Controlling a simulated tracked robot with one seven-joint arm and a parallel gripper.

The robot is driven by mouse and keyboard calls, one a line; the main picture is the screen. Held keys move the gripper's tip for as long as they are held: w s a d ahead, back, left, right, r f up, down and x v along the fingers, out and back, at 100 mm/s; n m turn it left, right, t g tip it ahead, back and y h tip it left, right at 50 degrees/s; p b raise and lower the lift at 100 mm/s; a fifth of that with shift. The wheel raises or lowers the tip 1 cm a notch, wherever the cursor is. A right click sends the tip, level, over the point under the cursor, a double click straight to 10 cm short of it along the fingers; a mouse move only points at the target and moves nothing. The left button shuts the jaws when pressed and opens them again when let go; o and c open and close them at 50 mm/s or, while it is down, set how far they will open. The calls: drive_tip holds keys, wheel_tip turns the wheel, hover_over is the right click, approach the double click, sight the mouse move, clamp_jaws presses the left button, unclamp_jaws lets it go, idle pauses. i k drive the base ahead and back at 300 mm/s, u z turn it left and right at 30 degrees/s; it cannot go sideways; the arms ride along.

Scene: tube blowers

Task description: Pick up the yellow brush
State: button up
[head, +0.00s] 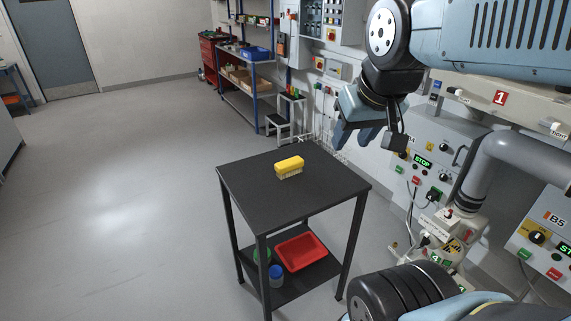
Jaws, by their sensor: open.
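The yellow brush (289,166) lies on the black top of a small table (252,205), near the middle of it. Its yellow back faces up and its pale bristles face down. My gripper (352,136) hangs in the air to the right of the brush and higher in the picture, with its blue fingers pointing down and to the left. It is open, and nothing shows between the fingers. It is apart from the brush. Nothing covers the brush in this view.
The table's lower shelf holds a red tray (301,251), a blue cup (276,272) and a green item. Control panels (423,160) and a grey pipe (490,170) stand close on the right. A blue-framed shelf (250,80) is behind. The floor on the left is clear.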

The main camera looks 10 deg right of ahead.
sight(284, 169)
drive_tip(key=u, duration=0.85)
drive_tip(key=i, duration=0.1)
drive_tip(key=z, duration=2.9)
drive_tip(key=k, duration=0.85)
drive_tip(key=u, duration=2.15)
drive_tip(key=k, duration=0.1)
drive_tip(key=z, duration=0.25)
drive_tip(key=i, duration=1)
drive_tip(key=z, duration=0.05)
